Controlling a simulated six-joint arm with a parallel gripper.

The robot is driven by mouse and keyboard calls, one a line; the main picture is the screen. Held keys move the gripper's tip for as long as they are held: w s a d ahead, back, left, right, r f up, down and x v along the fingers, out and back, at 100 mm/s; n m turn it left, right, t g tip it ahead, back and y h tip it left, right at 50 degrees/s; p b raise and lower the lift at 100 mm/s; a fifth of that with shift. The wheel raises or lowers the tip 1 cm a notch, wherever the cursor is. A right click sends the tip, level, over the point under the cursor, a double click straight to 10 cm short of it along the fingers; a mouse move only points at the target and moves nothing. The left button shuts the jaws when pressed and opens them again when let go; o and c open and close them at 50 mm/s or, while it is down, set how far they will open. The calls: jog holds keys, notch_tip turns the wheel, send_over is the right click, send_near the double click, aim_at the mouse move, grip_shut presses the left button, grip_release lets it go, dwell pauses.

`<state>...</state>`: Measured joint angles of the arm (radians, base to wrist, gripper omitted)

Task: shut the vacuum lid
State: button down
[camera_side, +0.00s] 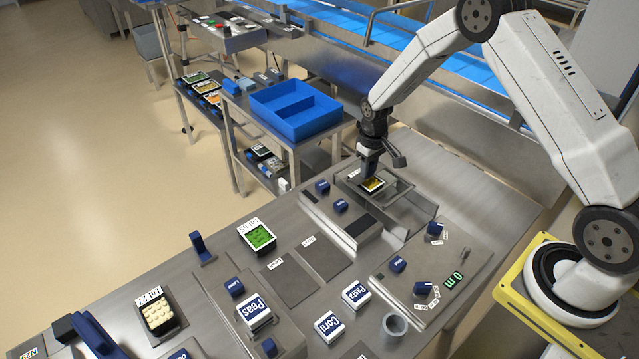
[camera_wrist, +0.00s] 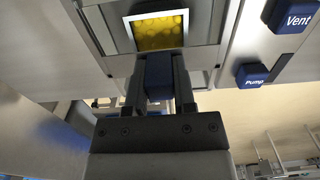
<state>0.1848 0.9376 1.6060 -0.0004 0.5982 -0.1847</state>
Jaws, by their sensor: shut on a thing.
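My gripper (camera_side: 370,158) points down over the vacuum sealer (camera_side: 337,222) in the side view. In the wrist view its two fingers (camera_wrist: 160,85) are shut on a blue block-like handle (camera_wrist: 159,72). The handle seems to belong to the vacuum lid; the gripper hides how they join. A pale-rimmed tray with yellow contents (camera_wrist: 158,32) lies just beyond the fingers, and it also shows under the gripper in the side view (camera_side: 373,185). A grey metal frame (camera_side: 412,203) stands beside the tray. I cannot tell how far the lid is open.
Blue buttons marked Vent (camera_wrist: 289,15) and Pump (camera_wrist: 252,75) sit near the tray. A control panel with blue knobs (camera_side: 396,264) is closer to the camera. A blue divided bin (camera_side: 295,107) stands behind. Labelled blocks and a grey cup (camera_side: 394,325) occupy the near bench.

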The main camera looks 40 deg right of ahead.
jog(key=shift+w, duration=2.5)
jog(key=shift+c, duration=2.4)
grip_release()
jog(key=shift+r, duration=0.1)
notch_tip(320, 180, up, 7)
jog(key=shift+s, duration=0.15)
